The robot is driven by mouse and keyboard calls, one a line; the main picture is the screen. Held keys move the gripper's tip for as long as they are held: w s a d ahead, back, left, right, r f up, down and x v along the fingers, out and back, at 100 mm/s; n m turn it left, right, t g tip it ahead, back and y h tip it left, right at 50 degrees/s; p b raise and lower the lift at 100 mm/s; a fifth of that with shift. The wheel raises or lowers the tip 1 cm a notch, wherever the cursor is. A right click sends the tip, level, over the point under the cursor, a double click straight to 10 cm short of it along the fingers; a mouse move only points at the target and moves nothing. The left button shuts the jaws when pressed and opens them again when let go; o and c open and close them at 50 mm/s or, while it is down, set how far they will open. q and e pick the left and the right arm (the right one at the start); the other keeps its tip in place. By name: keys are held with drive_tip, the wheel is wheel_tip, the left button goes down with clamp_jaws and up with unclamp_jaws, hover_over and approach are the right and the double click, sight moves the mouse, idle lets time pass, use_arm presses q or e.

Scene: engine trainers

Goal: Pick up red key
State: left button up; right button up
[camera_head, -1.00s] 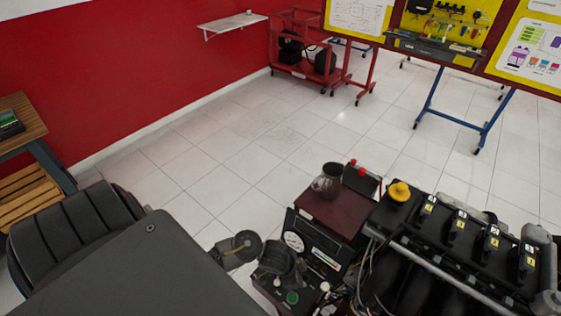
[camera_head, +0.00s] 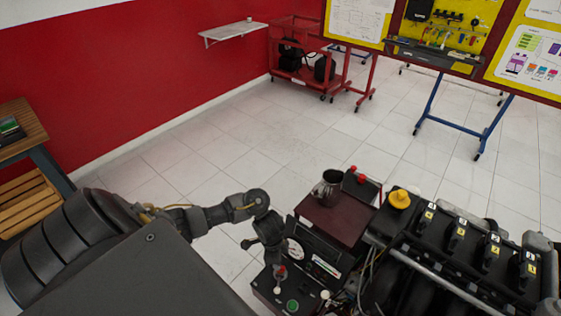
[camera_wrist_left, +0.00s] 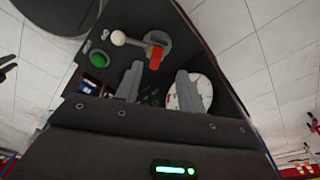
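The red key (camera_wrist_left: 156,54) sits in a round grey switch on the dark control panel (camera_wrist_left: 195,40) in the left wrist view. In the head view the red key (camera_head: 281,271) shows small at the panel's near end, just below my left gripper (camera_head: 273,258). In the left wrist view my left gripper (camera_wrist_left: 159,86) is open, with its two fingers apart and nothing between them. The key lies beyond the fingertips, roughly between their lines. I cannot tell the exact gap to it. My right gripper is not in view.
A green button (camera_wrist_left: 99,59) and a white knob (camera_wrist_left: 118,38) are beside the key. A round gauge (camera_wrist_left: 190,95) is close to one finger. A dark red box top (camera_head: 333,218) with a glass jar (camera_head: 327,184) and the engine (camera_head: 455,240) stand to the right.

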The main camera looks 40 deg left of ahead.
use_arm(q)
drive_tip(key=shift+d+f+b, duration=0.15)
drive_tip(key=shift+d+f, duration=0.05)
drive_tip(key=shift+f, duration=0.55)
drive_tip(key=shift+d+f+b, duration=0.15)
drive_tip(key=shift+f, duration=0.6)
drive_tip(key=shift+d+f+b, duration=0.15)
drive_tip(key=shift+d+f, duration=0.05)
drive_tip(key=shift+f, duration=1.1)
drive_tip(key=shift+c, duration=0.5)
drive_tip(key=c, duration=0.7)
